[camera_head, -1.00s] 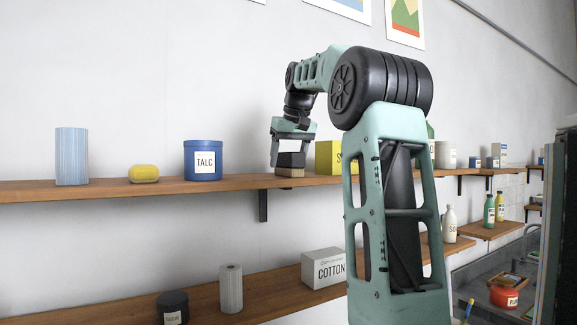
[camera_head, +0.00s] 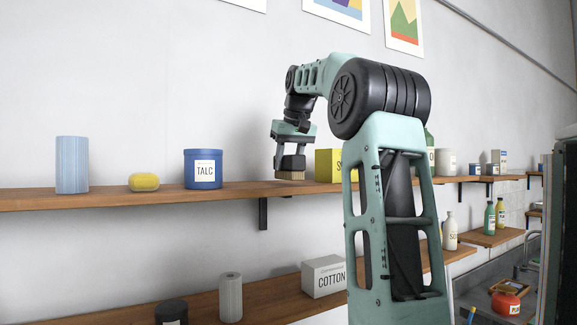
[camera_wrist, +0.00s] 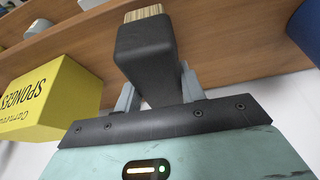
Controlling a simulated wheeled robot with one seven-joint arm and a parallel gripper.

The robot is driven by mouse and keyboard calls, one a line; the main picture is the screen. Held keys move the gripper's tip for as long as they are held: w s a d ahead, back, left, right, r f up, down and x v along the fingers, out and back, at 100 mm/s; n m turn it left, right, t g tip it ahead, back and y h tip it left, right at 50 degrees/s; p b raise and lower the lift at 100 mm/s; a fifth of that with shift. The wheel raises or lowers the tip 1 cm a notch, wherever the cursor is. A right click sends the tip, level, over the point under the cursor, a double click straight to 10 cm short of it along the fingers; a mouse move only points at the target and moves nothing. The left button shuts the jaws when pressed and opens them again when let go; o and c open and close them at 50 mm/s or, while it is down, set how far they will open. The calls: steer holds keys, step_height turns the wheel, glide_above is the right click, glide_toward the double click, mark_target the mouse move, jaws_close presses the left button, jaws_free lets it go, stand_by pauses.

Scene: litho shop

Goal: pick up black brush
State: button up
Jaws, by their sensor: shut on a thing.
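The black brush (camera_head: 293,163) has a dark block body and pale tan bristles (camera_head: 291,175) pointing down. It is at the upper wooden shelf, between the blue talc tin and the yellow sponges box. My gripper (camera_head: 291,160) comes down from above and is shut on the brush body. In the wrist view the brush (camera_wrist: 146,52) sits between the two grey fingers (camera_wrist: 158,94), its bristles toward the shelf. I cannot tell whether the bristles touch the shelf or hang just above it.
The upper shelf (camera_head: 110,197) also holds a yellow sponges box (camera_head: 328,165), a blue talc tin (camera_head: 203,169), a yellow sponge (camera_head: 144,182) and a light-blue ribbed cylinder (camera_head: 72,165). A lower shelf (camera_head: 262,298) holds a cotton box (camera_head: 323,277). A wall stands close behind.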

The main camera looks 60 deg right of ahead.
step_height(320, 180, up, 9)
steer(key=shift+r+p, duration=0.1)
steer(key=shift+p, duration=0.8)
steer(key=o, duration=0.5)
steer(key=c, duration=0.3)
